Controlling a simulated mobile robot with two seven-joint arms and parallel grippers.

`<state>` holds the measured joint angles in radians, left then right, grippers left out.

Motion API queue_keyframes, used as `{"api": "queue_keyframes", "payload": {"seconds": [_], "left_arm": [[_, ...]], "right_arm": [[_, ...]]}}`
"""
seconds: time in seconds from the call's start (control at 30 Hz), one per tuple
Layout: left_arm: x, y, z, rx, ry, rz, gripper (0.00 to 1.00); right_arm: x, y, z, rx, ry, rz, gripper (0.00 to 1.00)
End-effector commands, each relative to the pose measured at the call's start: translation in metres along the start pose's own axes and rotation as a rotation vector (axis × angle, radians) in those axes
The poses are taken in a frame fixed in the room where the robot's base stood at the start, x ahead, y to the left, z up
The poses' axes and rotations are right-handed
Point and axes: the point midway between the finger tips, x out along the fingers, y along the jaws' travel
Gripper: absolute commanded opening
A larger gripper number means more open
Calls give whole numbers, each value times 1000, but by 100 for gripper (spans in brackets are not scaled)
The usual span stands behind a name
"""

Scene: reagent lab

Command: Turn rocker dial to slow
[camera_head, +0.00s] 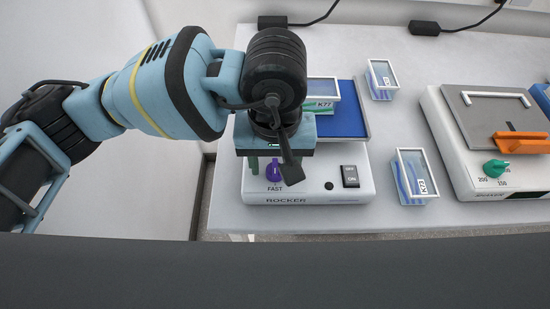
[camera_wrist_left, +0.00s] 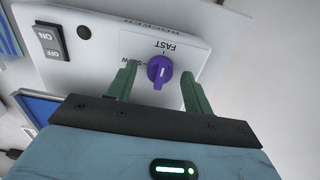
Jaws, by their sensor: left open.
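The rocker (camera_head: 315,190) is a white box with a blue platform, in the middle of the head view. Its purple dial (camera_head: 274,171) is on the front panel at the left, above the word FAST. In the left wrist view the dial (camera_wrist_left: 160,70) has a pale pointer line, and the other label is partly hidden by a finger. My left gripper (camera_wrist_left: 157,74) is open, with one green finger on each side of the dial and visible gaps between. In the head view the left gripper (camera_head: 270,164) is over the dial, largely hidden by its own wrist.
A black ON/OFF switch (camera_head: 350,176) is to the right on the rocker panel. A labelled box (camera_head: 322,92) sits on the platform. Clear boxes (camera_head: 382,78) and (camera_head: 414,178) stand to the right, before another device (camera_head: 480,130) with a green dial.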

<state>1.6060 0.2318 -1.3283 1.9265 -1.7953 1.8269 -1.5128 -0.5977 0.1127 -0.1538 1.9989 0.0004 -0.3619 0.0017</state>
Motion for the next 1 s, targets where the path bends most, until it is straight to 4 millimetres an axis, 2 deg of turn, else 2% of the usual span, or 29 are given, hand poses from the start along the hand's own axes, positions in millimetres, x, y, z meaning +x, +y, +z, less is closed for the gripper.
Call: {"api": "queue_keyframes", "payload": {"seconds": [0.1,0.43,0.73,1.0], "left_arm": [[0,0,0,-1,0,0,49],[0,0,0,-1,0,0,7],[0,0,0,-39,0,0,7],[0,0,0,-201,0,-1,7]], "right_arm": [[0,0,2,0,-3,0,36],[-1,-1,9,1,-18,-1,36],[-3,-1,11,2,-22,-1,36],[-2,-1,8,2,-17,-1,36]]}}
